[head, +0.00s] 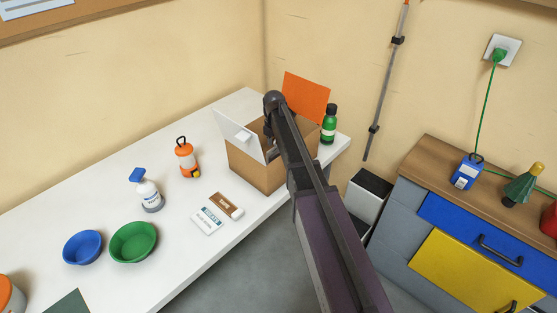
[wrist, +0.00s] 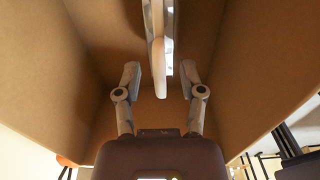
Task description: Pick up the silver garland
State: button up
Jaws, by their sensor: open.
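My gripper (wrist: 160,78) is open inside a cardboard box (head: 255,167), whose brown walls surround it in the wrist view. Its two fingers stand apart with a gap between them. A narrow pale thing with a bright silvery-white edge (wrist: 168,45) stands ahead, in line with the gap. It may be the silver garland, but I cannot tell for sure. In the head view my arm reaches over the box's near right side, and the gripper and most of the contents are hidden.
The box stands on the white table (head: 190,265), with a white flap (head: 240,133) and an orange flap (head: 307,97) raised. A green bottle (head: 328,128) is close right.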

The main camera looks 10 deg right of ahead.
jog(key=shift+f+b, duration=0.6)
jog(key=shift+f, duration=0.35)
grip_shut()
